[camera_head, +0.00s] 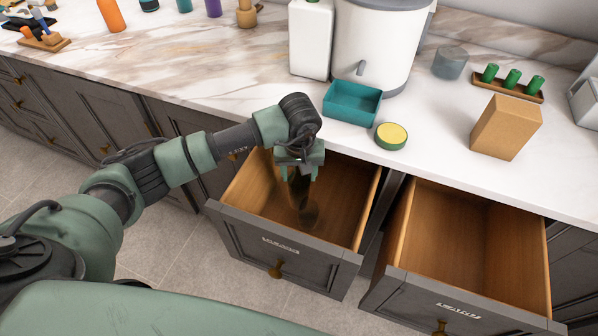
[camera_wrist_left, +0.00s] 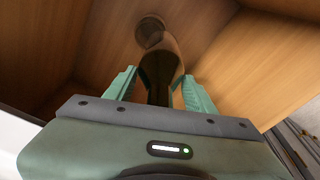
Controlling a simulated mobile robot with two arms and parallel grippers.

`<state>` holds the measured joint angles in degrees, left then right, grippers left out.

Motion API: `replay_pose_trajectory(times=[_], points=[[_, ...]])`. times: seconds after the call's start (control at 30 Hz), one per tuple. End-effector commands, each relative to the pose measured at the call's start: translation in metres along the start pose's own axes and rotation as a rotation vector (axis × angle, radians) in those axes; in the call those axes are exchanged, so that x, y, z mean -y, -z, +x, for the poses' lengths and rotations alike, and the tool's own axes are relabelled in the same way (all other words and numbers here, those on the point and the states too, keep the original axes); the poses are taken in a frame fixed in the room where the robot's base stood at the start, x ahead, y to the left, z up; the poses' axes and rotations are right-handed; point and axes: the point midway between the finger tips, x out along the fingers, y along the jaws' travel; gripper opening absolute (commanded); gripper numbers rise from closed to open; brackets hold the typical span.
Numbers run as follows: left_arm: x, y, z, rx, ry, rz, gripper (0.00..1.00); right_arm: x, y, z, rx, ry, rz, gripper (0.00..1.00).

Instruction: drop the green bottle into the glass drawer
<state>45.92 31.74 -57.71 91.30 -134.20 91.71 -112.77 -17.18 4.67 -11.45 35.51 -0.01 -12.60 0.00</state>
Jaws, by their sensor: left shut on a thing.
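A dark, see-through bottle (camera_head: 307,212) hangs from my left gripper (camera_head: 300,172) inside the open left drawer (camera_head: 345,205). It looks brownish against the wood; I cannot make out a clear green. In the left wrist view the bottle (camera_wrist_left: 160,55) sits between both fingers of my left gripper (camera_wrist_left: 160,88), its round end pointing away. I cannot tell whether that end touches the drawer floor. The left drawer shows no other thing in it. The right drawer (camera_head: 475,235) is also open and looks empty. Both drawer labels are too small to read. My right gripper is out of view.
On the marble counter (camera_head: 225,75) above the drawers stand a teal bin (camera_head: 351,103), a round yellow-topped tin (camera_head: 391,136), a cardboard box (camera_head: 505,127) and a large white dispenser (camera_head: 375,45). A narrow gap separates the two drawers.

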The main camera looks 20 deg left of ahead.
Motion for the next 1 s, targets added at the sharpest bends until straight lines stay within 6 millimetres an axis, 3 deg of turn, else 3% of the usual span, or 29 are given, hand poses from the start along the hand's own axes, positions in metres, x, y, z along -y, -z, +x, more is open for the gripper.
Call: replay_pose_trajectory(times=[0.17,0.2,0.23,0.57,0.77,1.0], points=[[0.000,-0.001,0.006,-0.001,0.000,0.000,0.00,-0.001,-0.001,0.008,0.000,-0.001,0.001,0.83],[0.000,-0.001,0.005,0.000,0.001,0.000,0.66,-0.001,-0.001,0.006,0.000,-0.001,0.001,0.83],[0.000,-0.001,0.004,0.000,0.001,0.000,0.74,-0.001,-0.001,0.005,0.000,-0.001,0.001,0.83],[0.000,-0.001,0.004,0.000,0.000,0.000,0.77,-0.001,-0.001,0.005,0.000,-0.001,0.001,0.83],[0.000,0.001,-0.007,-0.002,-0.001,0.000,0.77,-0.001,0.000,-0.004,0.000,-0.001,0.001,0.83],[0.000,0.002,-0.056,-0.006,-0.001,0.002,0.77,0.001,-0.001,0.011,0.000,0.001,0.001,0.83]])
